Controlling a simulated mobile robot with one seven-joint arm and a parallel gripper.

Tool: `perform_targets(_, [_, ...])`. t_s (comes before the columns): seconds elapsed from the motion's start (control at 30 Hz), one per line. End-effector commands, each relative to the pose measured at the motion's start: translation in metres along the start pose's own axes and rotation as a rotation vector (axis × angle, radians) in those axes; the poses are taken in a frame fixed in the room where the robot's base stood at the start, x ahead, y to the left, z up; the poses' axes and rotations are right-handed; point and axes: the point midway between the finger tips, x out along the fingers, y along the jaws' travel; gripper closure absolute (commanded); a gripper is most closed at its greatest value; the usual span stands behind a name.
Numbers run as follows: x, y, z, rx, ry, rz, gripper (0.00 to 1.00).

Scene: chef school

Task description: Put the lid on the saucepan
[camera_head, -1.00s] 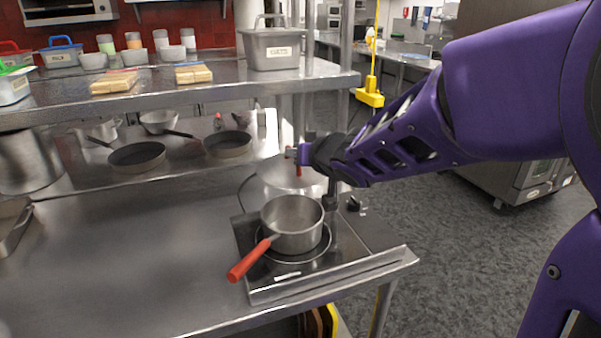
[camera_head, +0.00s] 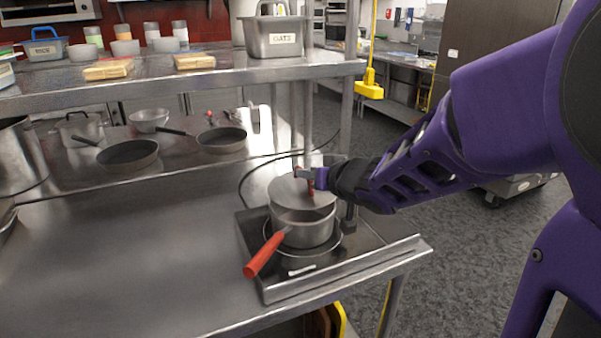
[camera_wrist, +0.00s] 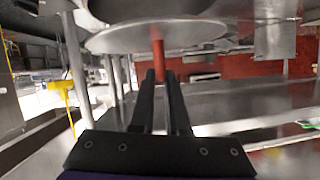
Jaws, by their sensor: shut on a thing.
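The steel saucepan (camera_head: 311,235) with its orange-red handle (camera_head: 265,254) stands on the burner near the counter's front right. The round steel lid (camera_head: 287,191) is over the saucepan's opening, covering its back part in the head view; a strip of the inside shows in front. I cannot tell whether the lid touches the rim. My gripper (camera_head: 312,176) is shut on the lid's red knob, above the pan. In the wrist view, the fingertips (camera_wrist: 162,76) are at the red knob (camera_wrist: 158,46) and the lid (camera_wrist: 120,38) spreads beyond them.
The burner unit (camera_head: 290,291) sits at the counter's right front edge. An upper shelf (camera_head: 180,80) with tubs stands behind. Two frying pans (camera_head: 128,154) (camera_head: 222,140) and a lidded pot (camera_head: 80,128) are at the back left. The counter (camera_head: 130,255) left of the burner is clear.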

Motion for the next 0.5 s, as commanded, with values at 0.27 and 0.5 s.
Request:
perform_targets(0.27, [-0.0012,0.0070,0.0163,-0.001,0.001,-0.002,1.00])
perform_targets(0.5, [0.0005,0.0075,0.0199,-0.001,0.000,-0.003,1.00])
